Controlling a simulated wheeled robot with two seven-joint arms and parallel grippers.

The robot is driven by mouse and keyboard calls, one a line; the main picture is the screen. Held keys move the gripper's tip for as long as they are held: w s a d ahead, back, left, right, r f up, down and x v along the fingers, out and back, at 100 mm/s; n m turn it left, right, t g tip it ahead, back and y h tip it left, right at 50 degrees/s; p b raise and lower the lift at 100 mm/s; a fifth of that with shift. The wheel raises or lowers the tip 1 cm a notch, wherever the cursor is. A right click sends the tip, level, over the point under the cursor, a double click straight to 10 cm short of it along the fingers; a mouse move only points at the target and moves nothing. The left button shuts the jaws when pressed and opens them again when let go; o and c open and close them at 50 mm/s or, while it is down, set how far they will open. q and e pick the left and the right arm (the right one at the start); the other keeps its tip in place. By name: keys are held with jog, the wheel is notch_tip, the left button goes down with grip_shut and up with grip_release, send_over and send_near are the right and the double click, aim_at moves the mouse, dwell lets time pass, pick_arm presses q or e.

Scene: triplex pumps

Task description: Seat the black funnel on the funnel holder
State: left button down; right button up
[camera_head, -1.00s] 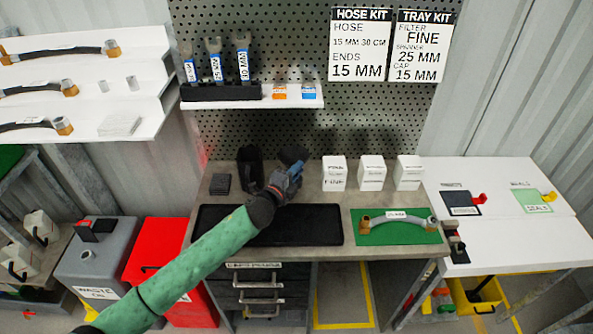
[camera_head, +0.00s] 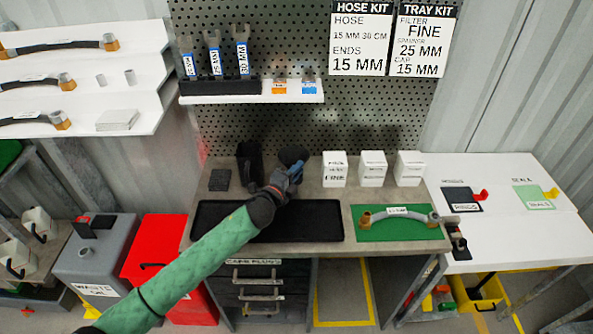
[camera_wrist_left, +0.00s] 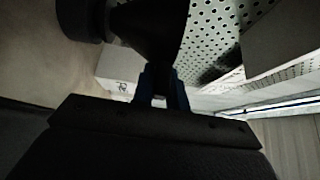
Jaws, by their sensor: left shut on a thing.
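The black funnel (camera_head: 294,156) is at the back of the grey workbench, its wide mouth facing up. My left gripper (camera_head: 287,178) is shut on it from the front. In the left wrist view the dark funnel (camera_wrist_left: 152,25) fills the top middle, just beyond the blue fingers of the gripper (camera_wrist_left: 160,88). A tall black upright thing (camera_head: 249,163) stands left of the funnel, apart from it; I cannot tell whether it is the funnel holder. The arm and gripper hide what is under the funnel. My right gripper does not show.
A black tray mat (camera_head: 322,222) lies in front. White boxes (camera_head: 334,169) stand right of the funnel. A green mat (camera_head: 392,232) with a hose is at the right. A small dark block (camera_head: 219,180) sits left. A tool shelf (camera_head: 290,97) hangs above.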

pick_arm(q)
jog(key=shift+f+b, duration=0.3)
jog(key=shift+f, duration=0.2)
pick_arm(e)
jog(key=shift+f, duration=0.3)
pick_arm(q)
jog(key=c, duration=1.3)
grip_release()
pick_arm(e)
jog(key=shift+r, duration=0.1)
pick_arm(q)
jog(key=b+v, duration=0.2)
jog(key=v, duration=0.4)
jog(key=shift+s+a+f, duration=0.1)
jog(key=shift+s, duration=0.1)
jog(key=shift+s+a+b, duration=0.4)
jog(key=shift+s, duration=0.15)
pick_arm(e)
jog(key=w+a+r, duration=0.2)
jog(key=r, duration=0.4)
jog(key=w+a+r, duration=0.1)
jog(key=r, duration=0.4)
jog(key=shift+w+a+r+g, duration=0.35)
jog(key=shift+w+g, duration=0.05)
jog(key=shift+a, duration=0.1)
